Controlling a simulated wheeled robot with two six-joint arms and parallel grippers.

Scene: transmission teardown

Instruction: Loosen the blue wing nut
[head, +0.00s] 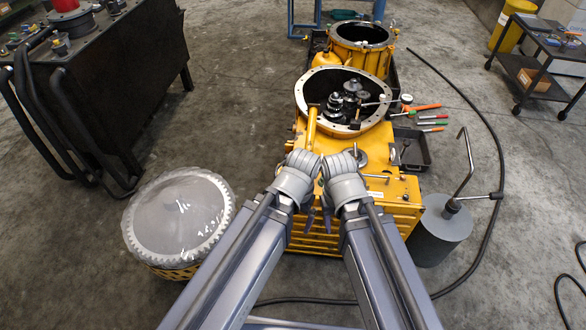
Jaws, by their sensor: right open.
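I cannot make out a blue wing nut in the head view. The yellow transmission housing (385,200) stands ahead of me, with a round open bell (303,98) holding dark gears (348,98). My two arms reach in from the bottom, and their wrists meet side by side in front of the housing. My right gripper (328,214) points down at the near side of the housing; it is open, with nothing seen in it. My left gripper (310,218) is close beside it. Its fingers are small and partly hidden by the wrist, so its opening is unclear.
A grey toothed disc (180,215) lies on a yellow basket at left. A grey cylinder (440,232) with a bent rod stands at right. A black bench (110,80) is at upper left, a dark cart (545,70) at upper right. A black hose (490,150) crosses the floor.

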